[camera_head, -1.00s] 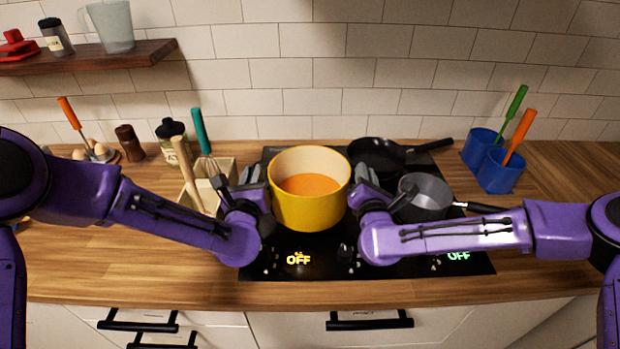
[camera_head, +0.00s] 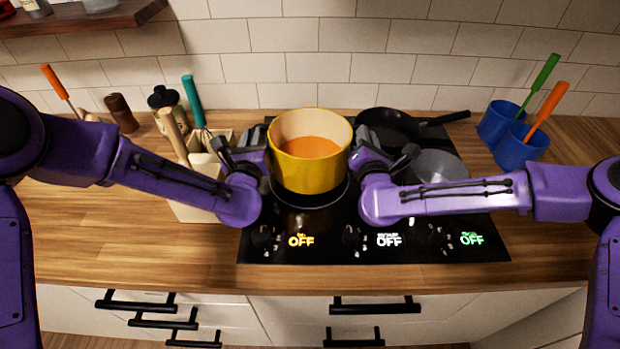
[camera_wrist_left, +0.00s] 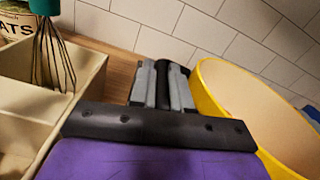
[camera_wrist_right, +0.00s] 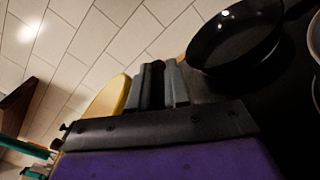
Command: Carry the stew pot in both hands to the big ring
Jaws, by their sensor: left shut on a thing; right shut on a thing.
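The yellow stew pot (camera_head: 309,172) holds orange stew and is upright over the left part of the black hob (camera_head: 290,247). A dark ring shape shows just below its base, and the pot seems slightly above the glass. My left gripper (camera_head: 254,150) is shut at the pot's left side, and my right gripper (camera_head: 366,142) is shut at its right side. The handles are hidden by the fingers. In the left wrist view the pot's rim (camera_wrist_left: 215,95) is right of the fingers; in the right wrist view the pot (camera_wrist_right: 108,98) is left of them.
A black frying pan (camera_head: 388,122) stands at the hob's back right. A grey saucepan (camera_head: 437,166) is in front of it, partly behind my right arm. A divided utensil box (camera_head: 190,211) is close to my left gripper. Blue cups (camera_head: 521,147) stand at the right.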

